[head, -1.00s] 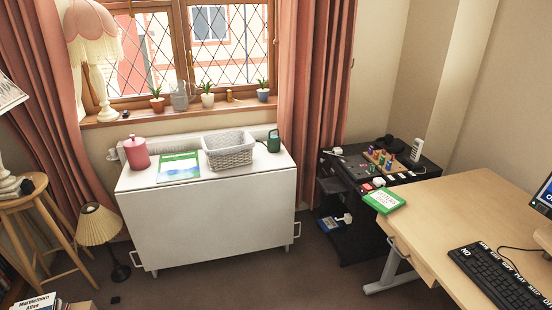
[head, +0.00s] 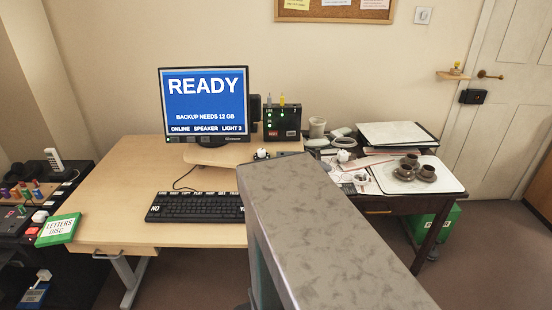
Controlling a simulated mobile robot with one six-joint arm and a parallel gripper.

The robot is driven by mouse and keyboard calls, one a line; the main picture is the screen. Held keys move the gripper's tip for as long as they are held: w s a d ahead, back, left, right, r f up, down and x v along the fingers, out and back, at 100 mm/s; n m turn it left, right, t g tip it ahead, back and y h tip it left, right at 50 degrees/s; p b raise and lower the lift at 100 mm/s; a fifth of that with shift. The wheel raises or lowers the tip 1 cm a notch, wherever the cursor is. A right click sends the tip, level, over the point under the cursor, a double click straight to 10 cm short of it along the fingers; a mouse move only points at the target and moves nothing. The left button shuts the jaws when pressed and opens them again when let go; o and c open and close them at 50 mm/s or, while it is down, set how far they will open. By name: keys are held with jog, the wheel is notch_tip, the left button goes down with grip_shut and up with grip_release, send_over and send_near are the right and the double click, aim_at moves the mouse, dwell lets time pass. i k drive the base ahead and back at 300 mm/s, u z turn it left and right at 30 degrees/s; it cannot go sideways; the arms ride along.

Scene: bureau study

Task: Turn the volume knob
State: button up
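I cannot make out a volume knob for certain in the head view. A black box (head: 282,122) with green lights and a small red label stands right of the monitor (head: 204,104). The monitor shows READY, BACKUP NEEDS 12 GB, ONLINE, SPEAKER and LIGHT 3 on blue. A small white item (head: 262,153) lies on the desk in front of the box; its details are too small to tell. My gripper is not in view. A large grey block in the foreground hides the desk's right front part.
A keyboard (head: 196,207) lies on the wooden desk (head: 125,185). A black unit with colourful small items and a green LETTERS DISC case (head: 58,229) are at left. The right table holds a white tray (head: 444,180) with brown cups (head: 404,172). Floor shows at right.

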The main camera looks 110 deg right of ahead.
aim_at(261, 152)
jog(key=u, duration=1.45)
jog(key=k, duration=0.1)
jog(key=z, duration=2.6)
jog(key=k, duration=0.2)
jog(key=z, duration=2.35)
jog(key=k, duration=0.35)
jog(key=z, duration=0.5)
